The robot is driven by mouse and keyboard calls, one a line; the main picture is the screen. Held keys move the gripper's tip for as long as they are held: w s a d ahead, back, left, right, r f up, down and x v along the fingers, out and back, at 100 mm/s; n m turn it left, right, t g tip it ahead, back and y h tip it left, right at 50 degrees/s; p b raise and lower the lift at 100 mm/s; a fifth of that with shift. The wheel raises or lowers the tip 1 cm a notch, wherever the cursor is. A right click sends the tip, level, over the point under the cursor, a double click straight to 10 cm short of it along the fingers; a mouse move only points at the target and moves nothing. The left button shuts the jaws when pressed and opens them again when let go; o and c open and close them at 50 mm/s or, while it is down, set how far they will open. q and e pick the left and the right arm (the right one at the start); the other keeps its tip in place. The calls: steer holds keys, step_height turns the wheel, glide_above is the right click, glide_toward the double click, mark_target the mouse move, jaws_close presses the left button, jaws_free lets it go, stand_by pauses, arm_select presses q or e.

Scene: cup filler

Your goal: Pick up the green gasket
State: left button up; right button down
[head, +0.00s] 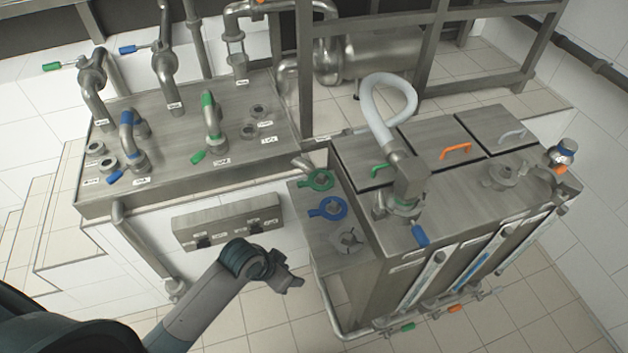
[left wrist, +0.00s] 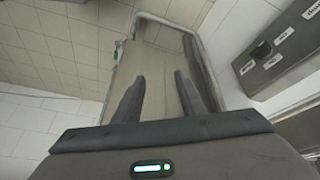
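The green gasket (head: 313,186) is a flat ring with a tab. It lies around a metal fitting at the back of the narrow metal side shelf (head: 313,226) in the head view. A blue gasket (head: 314,213) lies just in front of it, and a grey gasket (head: 349,250) lies nearest the front. My left gripper (head: 295,283) is in front of and below the shelf, apart from the gaskets. In the left wrist view, its two fingers (left wrist: 160,78) are spread with nothing between them. The gaskets cannot be made out in that view. My right gripper is not in view.
A metal tank with hinged lids (head: 470,160) and a white hose (head: 372,100) stands right of the shelf. A piped metal counter (head: 175,135) stands at the left, with a labelled control box (head: 227,222) below. The tiled floor in front is clear.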

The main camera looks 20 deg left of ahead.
arm_select(q)
step_height(320, 180, up, 10)
steer(key=d+m, duration=0.2)
steer(key=w+a+r+m, duration=0.2)
steer(key=w+a+r, duration=0.3)
steer(key=w+r, duration=0.4)
steer(key=w+a+r+m+g, duration=0.1)
steer(key=w+a+r+m, duration=0.1)
steer(key=w+a+r, duration=0.4)
steer(key=w+r, duration=0.3)
steer(key=r, duration=0.1)
steer(key=shift+a+r+h, duration=0.3)
steer(key=shift+h, duration=0.1)
steer(key=shift+w+f+g, duration=0.1)
steer(key=shift+w+g, duration=0.05)
steer(key=shift+g, duration=0.15)
steer(key=p, duration=0.4)
glide_toward(302, 184)
steer(key=w, duration=0.1)
steer(key=shift+x, duration=1)
steer(key=shift+f, duration=0.1)
